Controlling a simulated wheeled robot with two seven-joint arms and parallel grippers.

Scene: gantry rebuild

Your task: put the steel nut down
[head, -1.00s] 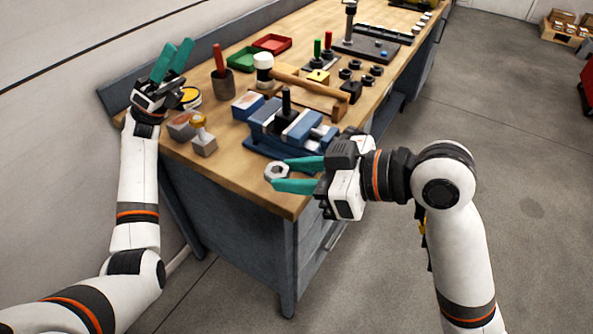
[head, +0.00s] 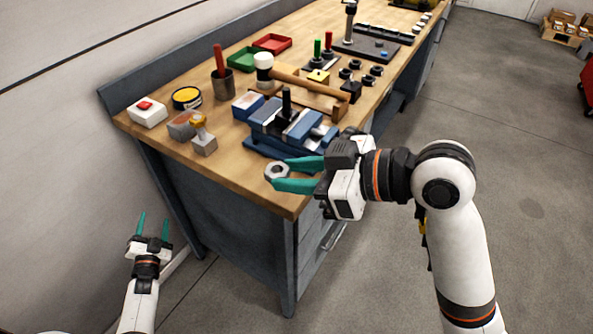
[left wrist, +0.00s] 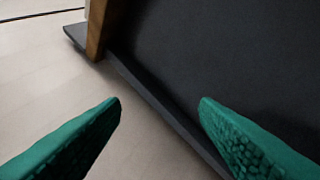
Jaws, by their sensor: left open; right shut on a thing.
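The steel nut (head: 277,171) is a light grey hexagonal ring at the near end of the wooden workbench (head: 235,179). My right gripper (head: 285,176) is shut on it, with the teal fingertips on its right part. The nut appears at or just above the bench top; I cannot tell whether it touches. My left gripper (head: 153,226) is open and empty, low beside the bench's left end. In the left wrist view its two teal fingers (left wrist: 160,110) are apart with nothing between them. The nut is not in that view.
A blue vise (head: 290,130) stands just behind the nut. Bare wood lies left of the nut.

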